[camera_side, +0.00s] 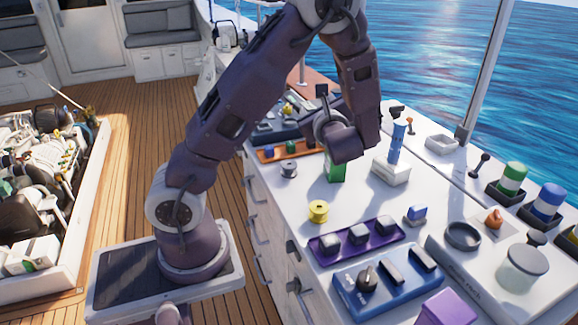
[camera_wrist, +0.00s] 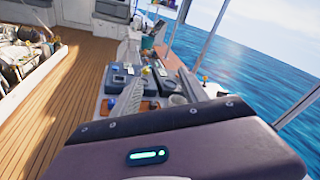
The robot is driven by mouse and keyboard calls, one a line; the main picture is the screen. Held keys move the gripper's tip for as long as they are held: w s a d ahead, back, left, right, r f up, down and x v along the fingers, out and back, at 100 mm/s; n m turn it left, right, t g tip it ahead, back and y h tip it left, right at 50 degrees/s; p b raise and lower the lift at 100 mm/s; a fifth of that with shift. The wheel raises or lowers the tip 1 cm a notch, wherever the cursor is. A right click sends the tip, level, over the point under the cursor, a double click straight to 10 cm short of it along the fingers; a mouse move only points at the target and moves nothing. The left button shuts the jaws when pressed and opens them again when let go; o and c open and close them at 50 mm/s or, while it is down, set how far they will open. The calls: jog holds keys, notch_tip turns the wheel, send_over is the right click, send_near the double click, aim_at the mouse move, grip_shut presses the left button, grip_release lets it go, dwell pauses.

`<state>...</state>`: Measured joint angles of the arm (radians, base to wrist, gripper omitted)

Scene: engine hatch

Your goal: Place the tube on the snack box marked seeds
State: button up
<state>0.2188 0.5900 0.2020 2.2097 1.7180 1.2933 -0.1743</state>
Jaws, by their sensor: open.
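A blue upright tube-like piece (camera_side: 395,143) stands on a white block (camera_side: 391,172) right of my wrist in the side view; I take it for the tube. A green box (camera_side: 335,170) stands on the white counter just below my wrist, partly hidden by it. A purple box (camera_side: 447,308) is at the bottom edge. No seeds marking is readable on either. My gripper (camera_wrist: 152,70) is open, its grey fingers apart in the wrist view with nothing seen held between them. In the side view the fingers are mostly hidden by my arm.
The white counter holds a yellow spool (camera_side: 318,211), a purple tray (camera_side: 356,238), a blue switch panel (camera_side: 388,279), a dark ring (camera_side: 463,236) and a lidded jar (camera_side: 522,267). Green and blue cylinders sit at the right. An orange tray (camera_side: 283,151) lies behind. Clear counter surrounds the spool.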

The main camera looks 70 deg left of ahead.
jog(key=s+d+n+g+h, duration=0.3)
jog(key=s+n, duration=0.1)
jog(key=s, duration=0.3)
jog(key=s+d+n+g+h, duration=0.2)
jog(key=s+n+h, duration=0.1)
jog(key=s+n, duration=0.3)
jog(key=s+d+r+n+t+h, duration=0.1)
jog(key=s+d+t+h, duration=0.1)
jog(key=d, duration=0.5)
jog(key=s+d+r+n+t+h, duration=0.1)
jog(key=s+d+n+t+h, duration=0.1)
jog(key=d+h, duration=0.2)
jog(key=s+d+r+n+t+h, duration=0.1)
jog(key=d+h, duration=0.3)
jog(key=d, duration=0.6)
jog(key=shift+s+d+n+t, duration=0.15)
jog(key=shift+s+n+t, duration=0.4)
jog(key=shift+n, duration=0.15)
